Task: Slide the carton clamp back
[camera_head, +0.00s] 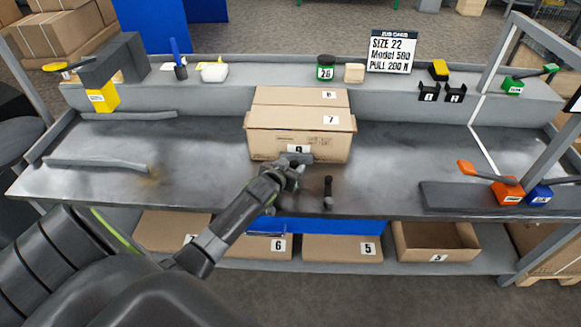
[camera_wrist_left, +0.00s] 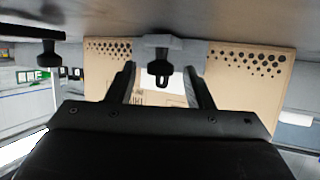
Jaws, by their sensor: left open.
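A brown carton (camera_head: 300,140) stands on the grey bench, with the labels 7 and 8 showing on it and its row. A small grey bracket with a black knob, seemingly the carton clamp (camera_wrist_left: 159,70), sits against the carton's front face; in the head view my gripper partly covers the clamp (camera_head: 298,158). My left gripper (camera_head: 290,172) is at the carton's front. In the left wrist view its two fingers (camera_wrist_left: 163,88) are apart, one on each side of the black knob. Whether they touch it I cannot tell. My right gripper is not in view.
A black upright handle (camera_head: 328,192) stands just right of the gripper, near the bench edge. Orange (camera_head: 507,192) and blue (camera_head: 539,195) holders sit at the right. A grey bar (camera_head: 97,163) lies at the left. Cartons (camera_head: 342,247) fill the lower shelf. A sign (camera_head: 391,51) stands behind.

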